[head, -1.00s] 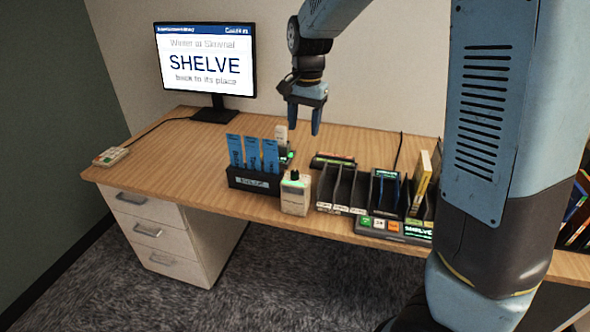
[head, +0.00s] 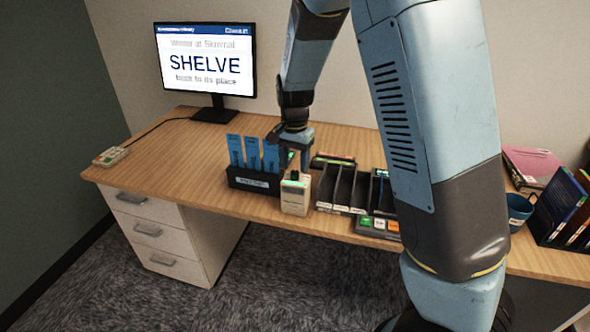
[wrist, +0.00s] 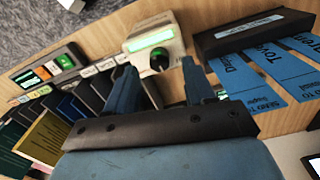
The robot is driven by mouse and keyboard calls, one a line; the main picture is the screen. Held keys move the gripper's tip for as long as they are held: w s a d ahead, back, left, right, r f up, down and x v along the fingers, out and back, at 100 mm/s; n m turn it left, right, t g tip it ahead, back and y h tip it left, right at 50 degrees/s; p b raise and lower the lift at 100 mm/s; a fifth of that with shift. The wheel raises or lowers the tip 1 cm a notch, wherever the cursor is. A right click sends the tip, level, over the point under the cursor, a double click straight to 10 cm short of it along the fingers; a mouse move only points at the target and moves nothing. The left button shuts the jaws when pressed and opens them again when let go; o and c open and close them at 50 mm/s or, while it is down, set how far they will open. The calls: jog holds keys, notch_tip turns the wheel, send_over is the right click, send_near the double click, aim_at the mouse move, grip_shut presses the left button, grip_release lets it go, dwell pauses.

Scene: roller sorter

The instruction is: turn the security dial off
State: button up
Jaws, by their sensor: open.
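The security dial is a small cream box (head: 294,196) near the desk's front edge, beside the black holder of blue slips. In the wrist view the box (wrist: 144,33) shows a lit green display and a round black knob (wrist: 160,58) with a green mark. My gripper (head: 294,164) is open and points down, just above and behind the box. In the wrist view the knob appears between my gripper's two fingertips (wrist: 158,76), with space to each side. I cannot tell how far below the fingertips it is. In the head view the gripper partly hides the area behind the box.
A black holder (head: 253,182) with blue slips stands close on the left. Black sorter trays (head: 340,190) and a button panel (head: 376,226) are on the right. A monitor (head: 207,62) reads SHELVE. A blue mug (head: 518,208) stands at the right.

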aim_at(295, 171)
jog(key=shift+f, duration=1.55)
jog(key=shift+c, duration=0.4)
grip_shut()
